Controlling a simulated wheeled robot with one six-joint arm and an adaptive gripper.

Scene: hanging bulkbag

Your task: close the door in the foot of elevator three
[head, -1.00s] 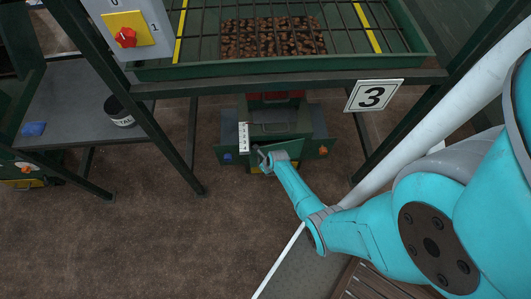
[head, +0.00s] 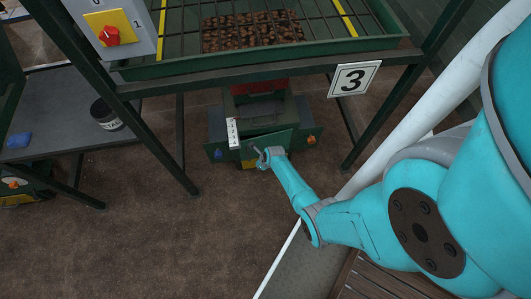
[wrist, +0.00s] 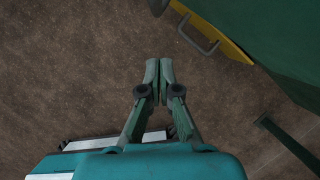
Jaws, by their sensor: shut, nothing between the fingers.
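My gripper (head: 264,158) is just in front of the panel's lower part; contact is unclear. In the wrist view my gripper (wrist: 159,72) is shut and empty. A green part with a yellow edge (wrist: 232,48) and a grey handle (wrist: 197,36) lies beyond the fingertips, up and right, apart from them.
An orange knob (head: 311,140) and a blue knob (head: 218,154) flank the box. Green frame legs (head: 181,140) stand around it. A grating over brown lumps (head: 250,33) is above. A bench (head: 55,120) with a dark tub (head: 105,115) is left. Brown floor in front is clear.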

